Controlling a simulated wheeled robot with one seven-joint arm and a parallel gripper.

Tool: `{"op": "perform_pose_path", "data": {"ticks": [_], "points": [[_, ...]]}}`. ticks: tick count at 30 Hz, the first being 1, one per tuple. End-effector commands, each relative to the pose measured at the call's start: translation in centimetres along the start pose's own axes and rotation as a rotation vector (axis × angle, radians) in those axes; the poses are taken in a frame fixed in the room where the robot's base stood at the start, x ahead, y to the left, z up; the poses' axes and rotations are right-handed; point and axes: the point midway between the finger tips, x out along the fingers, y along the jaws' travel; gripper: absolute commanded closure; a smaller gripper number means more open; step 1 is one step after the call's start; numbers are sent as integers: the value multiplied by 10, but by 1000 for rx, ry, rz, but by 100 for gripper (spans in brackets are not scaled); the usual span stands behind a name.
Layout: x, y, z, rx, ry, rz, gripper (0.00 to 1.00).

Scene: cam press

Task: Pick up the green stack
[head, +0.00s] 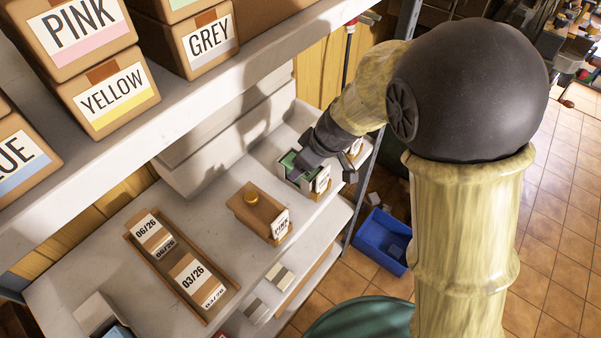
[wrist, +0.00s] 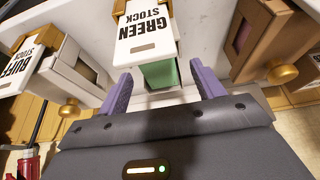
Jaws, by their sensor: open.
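The green stack (wrist: 160,74) shows in the wrist view as a green block behind a white "GREEN STOCK" label (wrist: 147,32). In the head view a green top (head: 289,160) shows in a small holder on the lower shelf, partly hidden by my gripper. My gripper (wrist: 160,88) is open, with one purple finger on each side of the green block. It looks empty; I cannot tell whether the fingers touch the block. In the head view my gripper (head: 322,166) is low over the green holder.
A "PINK" holder with a gold knob (head: 255,211) stands left of the green one; a "BUFF STOCK" holder (wrist: 45,68) is on its other side. A wooden tray of dated cards (head: 182,262) lies further left. The upper shelf (head: 190,105) holds labelled boxes. A blue bin (head: 381,242) is below.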

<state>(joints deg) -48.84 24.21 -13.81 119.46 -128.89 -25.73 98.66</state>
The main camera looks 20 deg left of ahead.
Motion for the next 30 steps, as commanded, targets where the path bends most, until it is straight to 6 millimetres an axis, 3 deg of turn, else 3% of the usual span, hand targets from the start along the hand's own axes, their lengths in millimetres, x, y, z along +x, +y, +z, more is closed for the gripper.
{"op": "perform_pose_path", "data": {"ticks": [3, 9, 26, 30], "points": [[22, 2, 0, 1, -2, -1, 33], [44, 3, -2, 1, -1, 0, 33], [44, 2, -3, 0, 0, 0, 33], [44, 2, -3, 0, -1, 0, 60]]}}
